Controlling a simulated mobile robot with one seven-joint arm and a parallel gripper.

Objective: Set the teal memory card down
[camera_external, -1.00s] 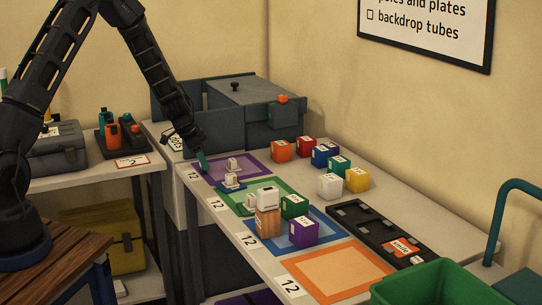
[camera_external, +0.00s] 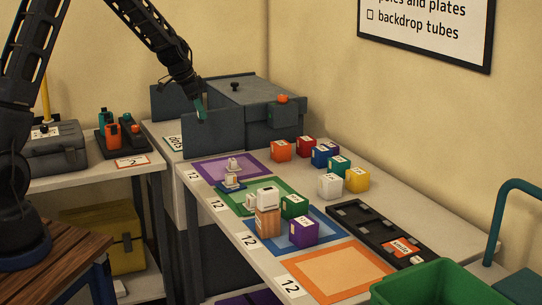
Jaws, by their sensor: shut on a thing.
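The teal memory card (camera_external: 200,107) is a thin upright strip at the tip of my gripper (camera_external: 197,97). My gripper points down and is shut on the card's upper end. In this view the card overlaps the top edge of a grey upright panel (camera_external: 212,134), part of the large grey box. I cannot tell whether the card is above the panel, in front of it or behind it. The fingers are small and dark, so their grip shows little detail.
The grey box (camera_external: 240,94) has a knobbed lid. Purple (camera_external: 262,162), green (camera_external: 290,187), blue and orange (camera_external: 338,272) mats line the table's front. Several coloured cubes stand behind them. A black tray (camera_external: 375,226) and green bin (camera_external: 440,290) are at right.

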